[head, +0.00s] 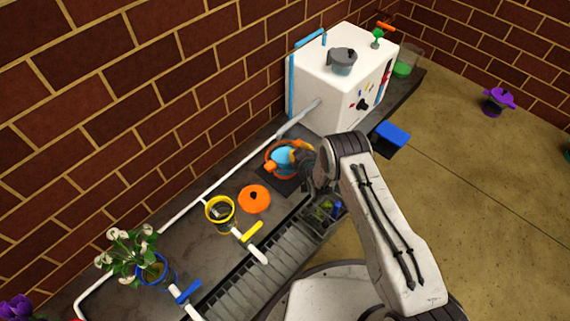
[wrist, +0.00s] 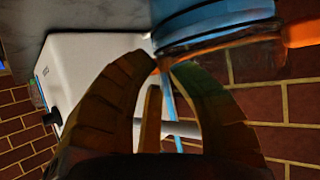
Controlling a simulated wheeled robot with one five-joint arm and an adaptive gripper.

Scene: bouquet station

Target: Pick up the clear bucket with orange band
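An orange-rimmed container (head: 268,154) stands on a dark square in the counter in the head view, with a light blue thing inside it. It seems to be the bucket with the orange band; its clear wall is hard to make out. My gripper (head: 306,156) is at its right side, partly hidden by my arm. In the wrist view my gripper's two curved fingers (wrist: 165,64) arch in with tips close together. A blue round thing (wrist: 215,18) and an orange band (wrist: 302,33) lie just beyond the tips. Whether the fingers touch or hold anything is unclear.
An orange lidded thing (head: 255,198) and a yellow-rimmed bucket (head: 220,210) stand left of it. A white machine (head: 335,80) stands behind, with a grey pipe (head: 298,121) reaching toward the container. A plant (head: 128,250) and blue-rimmed bucket (head: 154,270) are at lower left.

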